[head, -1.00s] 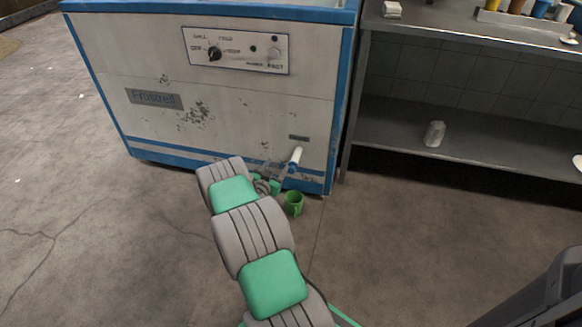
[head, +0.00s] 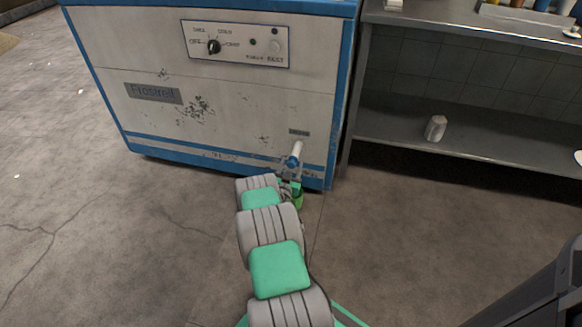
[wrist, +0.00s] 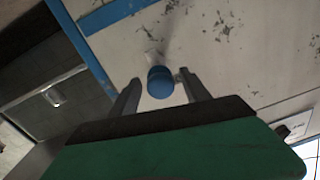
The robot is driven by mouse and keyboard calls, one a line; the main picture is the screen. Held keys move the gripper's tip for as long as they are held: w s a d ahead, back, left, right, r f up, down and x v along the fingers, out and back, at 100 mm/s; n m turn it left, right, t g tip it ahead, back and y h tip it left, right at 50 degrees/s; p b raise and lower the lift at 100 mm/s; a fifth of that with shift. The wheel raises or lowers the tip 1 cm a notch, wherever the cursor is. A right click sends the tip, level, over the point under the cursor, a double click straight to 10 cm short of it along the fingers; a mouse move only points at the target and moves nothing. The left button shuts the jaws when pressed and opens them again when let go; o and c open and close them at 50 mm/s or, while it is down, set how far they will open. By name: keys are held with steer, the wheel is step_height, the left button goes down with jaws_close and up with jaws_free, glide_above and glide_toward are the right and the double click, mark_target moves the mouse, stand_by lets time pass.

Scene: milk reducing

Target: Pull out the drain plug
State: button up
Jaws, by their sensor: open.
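The drain plug is a blue cap on the end of a white pipe (head: 298,150) low on the front of the freezer (head: 220,105). In the head view the blue plug (head: 291,162) sits just above my gripper (head: 289,177). In the wrist view the plug (wrist: 160,82) lies between the tips of my two open fingers (wrist: 155,85), nearer the middle than either finger. Gaps show on both sides, so the fingers do not look closed on it. In the head view my wrist partly hides the fingers.
The floor at left is clear.

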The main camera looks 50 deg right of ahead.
jaws_close()
stand_by(0.5)
steer(key=shift+w, duration=0.1)
stand_by(0.7)
